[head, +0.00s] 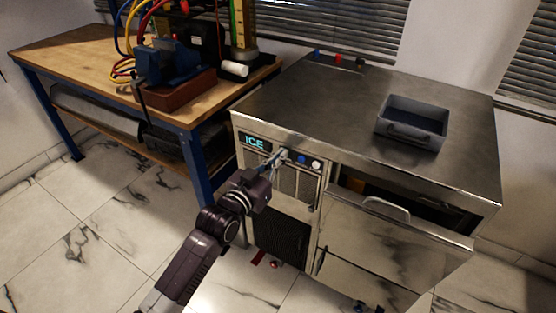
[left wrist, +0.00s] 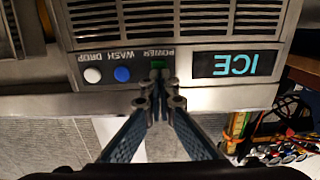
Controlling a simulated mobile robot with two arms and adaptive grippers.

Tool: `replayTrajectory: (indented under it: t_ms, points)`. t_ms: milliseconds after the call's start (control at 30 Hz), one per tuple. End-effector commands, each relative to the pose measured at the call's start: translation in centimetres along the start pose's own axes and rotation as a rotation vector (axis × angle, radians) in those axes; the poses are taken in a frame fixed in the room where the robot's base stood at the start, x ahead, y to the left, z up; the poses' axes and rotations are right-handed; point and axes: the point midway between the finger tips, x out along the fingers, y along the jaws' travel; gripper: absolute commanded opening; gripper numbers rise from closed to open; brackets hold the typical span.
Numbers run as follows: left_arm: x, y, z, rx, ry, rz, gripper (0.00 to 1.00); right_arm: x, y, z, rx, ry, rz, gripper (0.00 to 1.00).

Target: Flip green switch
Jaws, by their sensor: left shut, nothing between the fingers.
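The green switch (left wrist: 157,66) sits under the POWER label on the ice machine's front panel, seen upside down in the left wrist view. In the head view my gripper covers the spot where it sits. My left gripper (left wrist: 159,101) is shut and empty, its fingertips right in front of the green switch. I cannot tell whether they touch it. In the head view the left gripper (head: 280,157) reaches the panel between the lit ICE display (head: 255,143) and the blue button (head: 301,159). My right gripper is not in view.
A white button (head: 316,163) is beside the blue one. Lower right, a drawer (head: 395,240) stands open. A grey tray (head: 412,122) rests on the steel top (head: 320,100). A wooden workbench (head: 75,55) with a blue vise (head: 168,62) stands left.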

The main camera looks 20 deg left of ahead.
Motion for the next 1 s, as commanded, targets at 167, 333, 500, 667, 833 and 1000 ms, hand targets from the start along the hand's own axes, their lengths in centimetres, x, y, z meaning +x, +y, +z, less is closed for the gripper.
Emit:
replayTrajectory:
  t_ms: [167, 333, 500, 667, 833, 1000]
  points:
    - [0.29, -0.12, -1.69, 0.002, 0.035, -0.002, 0.00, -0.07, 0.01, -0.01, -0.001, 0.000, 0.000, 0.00]
    - [0.29, -0.11, -1.69, 0.002, 0.035, -0.002, 0.00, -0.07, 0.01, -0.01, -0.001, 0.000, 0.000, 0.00]
    - [0.29, -0.10, -1.69, 0.002, 0.035, -0.002, 0.00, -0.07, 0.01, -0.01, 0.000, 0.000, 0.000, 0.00]
    - [0.30, -0.09, -1.69, 0.002, 0.035, -0.002, 0.00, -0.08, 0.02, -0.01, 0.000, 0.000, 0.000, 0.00]
    - [0.42, -0.09, -1.74, 0.002, 0.034, -0.002, 0.00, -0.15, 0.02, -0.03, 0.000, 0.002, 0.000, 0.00]
    - [0.49, -0.09, -1.72, 0.001, 0.034, -0.002, 0.00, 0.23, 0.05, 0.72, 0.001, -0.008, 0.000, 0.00]
